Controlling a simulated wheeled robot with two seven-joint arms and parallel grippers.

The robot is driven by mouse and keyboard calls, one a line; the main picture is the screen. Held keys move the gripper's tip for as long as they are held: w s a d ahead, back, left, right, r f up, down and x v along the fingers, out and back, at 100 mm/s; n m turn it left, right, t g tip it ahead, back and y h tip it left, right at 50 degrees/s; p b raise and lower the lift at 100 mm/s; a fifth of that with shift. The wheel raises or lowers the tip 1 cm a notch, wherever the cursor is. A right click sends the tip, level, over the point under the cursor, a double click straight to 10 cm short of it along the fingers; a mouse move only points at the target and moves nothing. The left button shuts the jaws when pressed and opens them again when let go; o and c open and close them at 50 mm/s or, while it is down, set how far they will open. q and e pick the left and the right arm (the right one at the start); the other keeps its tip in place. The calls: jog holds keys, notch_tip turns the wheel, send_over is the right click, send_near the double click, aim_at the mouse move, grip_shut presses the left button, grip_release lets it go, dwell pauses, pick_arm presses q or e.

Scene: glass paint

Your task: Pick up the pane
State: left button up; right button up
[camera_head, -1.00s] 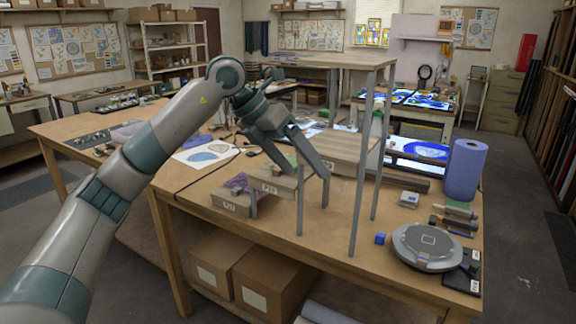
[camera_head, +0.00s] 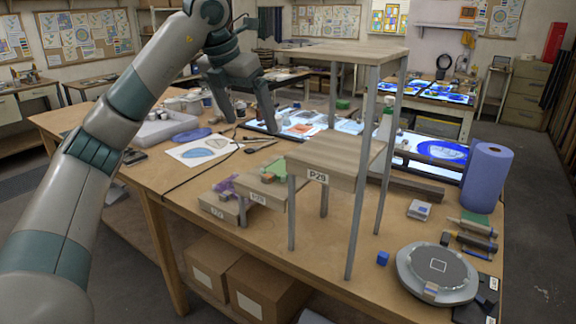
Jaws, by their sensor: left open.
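Which piece is the task's pane is not clear. A small purple piece (camera_head: 223,185) lies on the lowest step of a wooden stepped stand (camera_head: 335,165), and a small green piece (camera_head: 279,165) lies on the step above. A blue oval piece (camera_head: 192,135) lies on the table by a sheet with blue drawn shapes (camera_head: 204,149). My left gripper (camera_head: 249,122) is open, fingers pointing down, with nothing seen between them. In the picture it is left of the stand and in front of a lit panel with coloured pieces (camera_head: 300,128). My right gripper is out of view.
The stand's tall legs and top board (camera_head: 340,51) rise beside the gripper. A white tray (camera_head: 165,128) is at the left. The table's front left is bare.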

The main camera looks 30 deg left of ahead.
pick_arm(q)
jog(key=p, duration=0.3)
send_near(270, 174)
jog(key=shift+w+a+f, duration=0.2)
jog(key=shift+w+f, duration=0.35)
jog(key=shift+f, duration=0.1)
jog(key=shift+w+f, duration=0.3)
jog(key=shift+f, duration=0.3)
jog(key=shift+w+d+f+p, duration=0.1)
jog(key=shift+f+p, duration=0.35)
jog(key=shift+f, duration=0.05)
jog(key=p+x, duration=0.2)
jog(key=x, duration=0.1)
jog(key=shift+d+f, duration=0.1)
jog(key=shift+f, duration=0.5)
